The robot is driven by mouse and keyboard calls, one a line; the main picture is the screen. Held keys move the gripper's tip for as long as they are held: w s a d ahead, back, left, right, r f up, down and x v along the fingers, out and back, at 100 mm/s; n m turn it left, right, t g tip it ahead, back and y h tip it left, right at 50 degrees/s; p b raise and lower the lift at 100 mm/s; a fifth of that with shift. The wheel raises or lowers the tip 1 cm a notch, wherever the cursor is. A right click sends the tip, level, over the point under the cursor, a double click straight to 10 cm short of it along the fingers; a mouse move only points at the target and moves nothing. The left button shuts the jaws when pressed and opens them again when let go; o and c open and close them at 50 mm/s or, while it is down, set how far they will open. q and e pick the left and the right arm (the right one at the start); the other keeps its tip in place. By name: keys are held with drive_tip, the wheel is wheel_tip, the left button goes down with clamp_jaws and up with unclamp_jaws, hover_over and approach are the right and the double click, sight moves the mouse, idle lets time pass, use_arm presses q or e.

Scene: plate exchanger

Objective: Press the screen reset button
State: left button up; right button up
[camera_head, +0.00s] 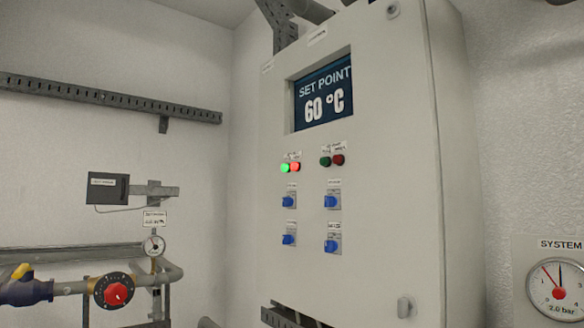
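The control cabinet (385,200) is a pale box on the wall, filling the middle of the head view. Its screen (324,92) reads "SET POINT 60 °C". Below these are several blue knobs or switches (331,202). Their small labels are too blurred to read, so I cannot tell which control is the reset button. Neither gripper is in view.
On the left are a pipe with a red dial valve (114,291), a yellow-handled valve (22,272), a small gauge (154,245) and a dark box (108,188). A system pressure gauge (556,289) is at the lower right. The space before the cabinet front looks clear.

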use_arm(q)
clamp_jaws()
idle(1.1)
